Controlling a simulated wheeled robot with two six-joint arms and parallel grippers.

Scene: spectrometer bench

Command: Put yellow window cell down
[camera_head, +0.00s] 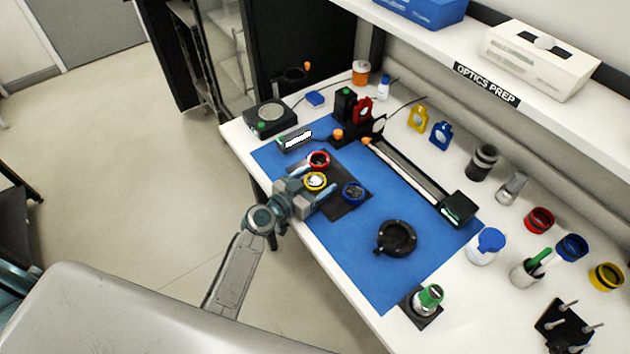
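The yellow window cell (315,181), a yellow ring with a pale window, is at the left side of the blue mat. It shows between the spread fingertips of my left gripper (319,178). I cannot tell whether the fingers touch the ring, or whether it rests on the dark plate (342,209) or is just above it. A red-ringed cell (318,160) is just behind it and a blue-ringed cell (353,192) is to its right. My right gripper is not in view.
The blue mat (360,252) has free room in front of the dark plate. A black round holder (396,238) stands on the mat, and a long rail (410,174) runs behind. A green-topped container (429,298) stands at the front edge. Red, blue and yellow rings (606,277) lie at right.

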